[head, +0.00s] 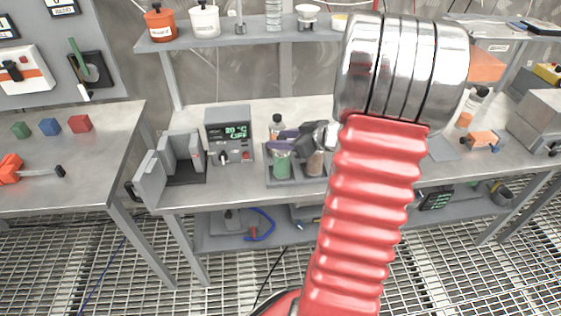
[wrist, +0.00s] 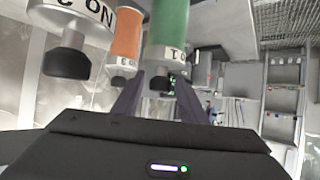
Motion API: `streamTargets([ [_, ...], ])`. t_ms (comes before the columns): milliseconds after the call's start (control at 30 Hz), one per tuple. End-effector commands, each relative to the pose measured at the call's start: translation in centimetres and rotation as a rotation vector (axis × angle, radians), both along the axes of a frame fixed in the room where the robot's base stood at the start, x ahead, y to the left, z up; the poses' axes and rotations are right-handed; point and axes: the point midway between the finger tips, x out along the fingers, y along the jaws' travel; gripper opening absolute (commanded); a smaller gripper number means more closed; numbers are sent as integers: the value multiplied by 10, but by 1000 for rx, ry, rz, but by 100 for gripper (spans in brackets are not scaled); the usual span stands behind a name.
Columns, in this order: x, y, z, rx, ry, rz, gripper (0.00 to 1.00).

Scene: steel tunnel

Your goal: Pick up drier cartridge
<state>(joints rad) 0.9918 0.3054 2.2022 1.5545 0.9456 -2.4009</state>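Several capped cartridges stand in a small grey tray (head: 297,180) on the bench in the head view. One has green filling (head: 281,163) and one has brown-orange filling (head: 315,164); a pale one with a dark cap (head: 277,121) stands behind. I cannot tell which is the drier cartridge. My gripper (head: 284,141) is over the green one, its purple fingers at the top. In the wrist view the picture is inverted; the green cartridge's black cap (wrist: 161,80) lies between my spread fingers (wrist: 160,90). The orange cartridge (wrist: 127,35) and a white-labelled one (wrist: 75,35) are beside it. Contact is unclear.
A control box with green display (head: 229,134) stands left of the tray, beside a grey slotted fixture (head: 182,160). A shelf (head: 250,40) with pots runs behind. Coloured cubes (head: 50,126) lie on the left bench. My red arm hides part of the bench.

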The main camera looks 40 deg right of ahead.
Motion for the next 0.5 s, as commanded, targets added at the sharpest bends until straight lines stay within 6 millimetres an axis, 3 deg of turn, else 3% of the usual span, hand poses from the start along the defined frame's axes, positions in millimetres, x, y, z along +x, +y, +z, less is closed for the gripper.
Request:
streamTargets([
  [500, 0, 0, 0, 0, 0, 0, 2],
])
